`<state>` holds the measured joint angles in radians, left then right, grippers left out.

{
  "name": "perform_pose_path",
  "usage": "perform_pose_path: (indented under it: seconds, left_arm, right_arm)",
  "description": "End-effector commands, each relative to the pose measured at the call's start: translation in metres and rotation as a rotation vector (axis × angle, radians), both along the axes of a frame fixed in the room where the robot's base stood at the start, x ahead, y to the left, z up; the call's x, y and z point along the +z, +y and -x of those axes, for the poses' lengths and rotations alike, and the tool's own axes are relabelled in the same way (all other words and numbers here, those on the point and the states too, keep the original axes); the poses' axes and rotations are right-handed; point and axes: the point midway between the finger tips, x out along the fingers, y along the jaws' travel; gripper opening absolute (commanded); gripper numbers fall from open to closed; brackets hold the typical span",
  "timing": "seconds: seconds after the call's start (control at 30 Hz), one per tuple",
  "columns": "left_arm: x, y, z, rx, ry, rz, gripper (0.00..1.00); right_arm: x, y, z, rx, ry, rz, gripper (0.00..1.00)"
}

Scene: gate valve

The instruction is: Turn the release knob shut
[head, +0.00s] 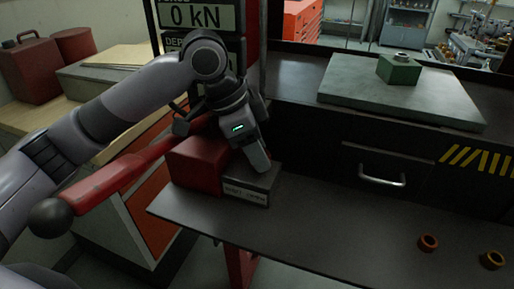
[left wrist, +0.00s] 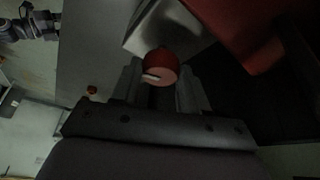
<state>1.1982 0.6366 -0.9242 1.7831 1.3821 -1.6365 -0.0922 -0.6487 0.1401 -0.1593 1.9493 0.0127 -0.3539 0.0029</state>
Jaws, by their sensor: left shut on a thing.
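The round red release knob (left wrist: 162,62), with a pale mark on its face, shows in the left wrist view between the fingers of my left gripper (left wrist: 160,88). In the head view my left gripper (head: 258,160) points down at the front of the red pump block (head: 197,168). The gripper is shut on the knob, and its fingers and body hide the knob there. A grey box with a pale label (head: 246,194) lies just below the fingertips. My right gripper is not in the head view.
A long red lever with a black ball end (head: 48,218) reaches left from the pump, beneath my left arm. A display reading 0 kN (head: 197,15) stands behind.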

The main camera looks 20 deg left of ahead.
Motion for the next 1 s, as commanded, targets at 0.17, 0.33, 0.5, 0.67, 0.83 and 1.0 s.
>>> perform_pose_path:
  seconds: [0.17,0.33,0.5,0.67,0.83,1.0]
  left_arm:
    - [0.0012,0.0006,-0.0013,-0.108,-0.001,0.002,0.14]
    - [0.0013,0.0008,-0.0015,-0.181,-0.003,0.0,0.14]
    - [0.0015,0.0009,-0.0019,-0.219,-0.003,0.0,0.14]
    - [0.0015,0.0012,-0.0021,-0.23,-0.004,0.0,0.14]
    - [0.0016,0.0012,-0.0021,-0.231,-0.004,-0.002,0.14]
    - [0.0017,0.0013,-0.0022,-0.231,-0.004,-0.002,0.47]
  right_arm:
    - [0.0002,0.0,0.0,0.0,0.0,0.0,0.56]
    - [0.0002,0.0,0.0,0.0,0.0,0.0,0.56]
    - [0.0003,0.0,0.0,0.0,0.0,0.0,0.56]
    - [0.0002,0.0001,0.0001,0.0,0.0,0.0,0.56]
    - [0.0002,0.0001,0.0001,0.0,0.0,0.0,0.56]
    - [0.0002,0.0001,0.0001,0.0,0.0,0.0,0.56]
